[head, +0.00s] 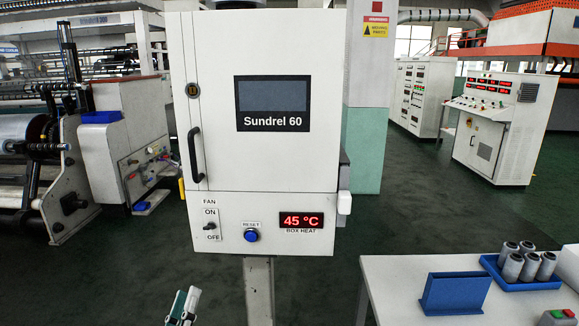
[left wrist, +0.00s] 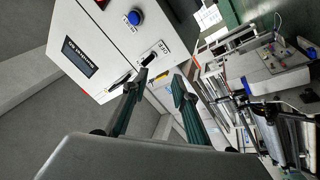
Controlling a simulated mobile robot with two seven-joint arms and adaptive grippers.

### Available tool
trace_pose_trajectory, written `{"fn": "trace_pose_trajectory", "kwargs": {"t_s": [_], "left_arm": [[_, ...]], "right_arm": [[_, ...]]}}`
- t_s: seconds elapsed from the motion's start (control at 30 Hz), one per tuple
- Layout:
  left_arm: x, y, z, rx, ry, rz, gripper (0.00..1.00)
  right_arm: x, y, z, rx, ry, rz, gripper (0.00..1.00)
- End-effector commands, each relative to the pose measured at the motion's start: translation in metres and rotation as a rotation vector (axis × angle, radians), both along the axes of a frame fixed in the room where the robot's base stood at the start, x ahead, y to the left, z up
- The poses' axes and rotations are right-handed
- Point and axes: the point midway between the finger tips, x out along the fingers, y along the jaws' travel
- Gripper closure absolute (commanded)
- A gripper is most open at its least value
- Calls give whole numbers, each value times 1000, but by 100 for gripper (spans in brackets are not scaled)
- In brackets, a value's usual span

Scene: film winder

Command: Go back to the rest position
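My left gripper (head: 183,306) shows at the bottom edge of the head view, below and in front of the white cabinet (head: 262,140). In the left wrist view its two green-grey fingers (left wrist: 160,84) are apart with nothing between them, so it is open and empty. They point toward the cabinet's lower panel, with its fan switch (head: 209,226) and blue reset button (head: 251,236). The button also shows in the left wrist view (left wrist: 134,17). The fingers look clear of the panel. My right gripper is in no view.
The cabinet door is shut, with a black handle (head: 195,158). Its red display (head: 301,220) reads 45 °C. A white table (head: 395,285) at the lower right bears a blue holder (head: 455,293) and a blue tray of grey cylinders (head: 525,262). Machinery (head: 128,140) stands left.

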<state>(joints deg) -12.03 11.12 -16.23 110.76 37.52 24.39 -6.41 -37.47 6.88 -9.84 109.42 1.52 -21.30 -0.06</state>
Motion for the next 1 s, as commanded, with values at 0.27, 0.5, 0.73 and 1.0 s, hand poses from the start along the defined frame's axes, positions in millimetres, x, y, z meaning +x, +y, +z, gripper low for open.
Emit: {"fn": "trace_pose_trajectory", "kwargs": {"t_s": [0.27, 0.5, 0.73, 1.0], "left_arm": [[-74, -32, -179, 528, 403, -92, 72], [-159, -15, -294, 868, 703, -161, 72], [-202, 2, -334, 1009, 830, -191, 72], [-204, 3, -337, 1018, 839, -193, 72]], "right_arm": [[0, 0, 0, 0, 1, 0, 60], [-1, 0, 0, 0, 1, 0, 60], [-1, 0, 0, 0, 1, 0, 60], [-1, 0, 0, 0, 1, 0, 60]]}}
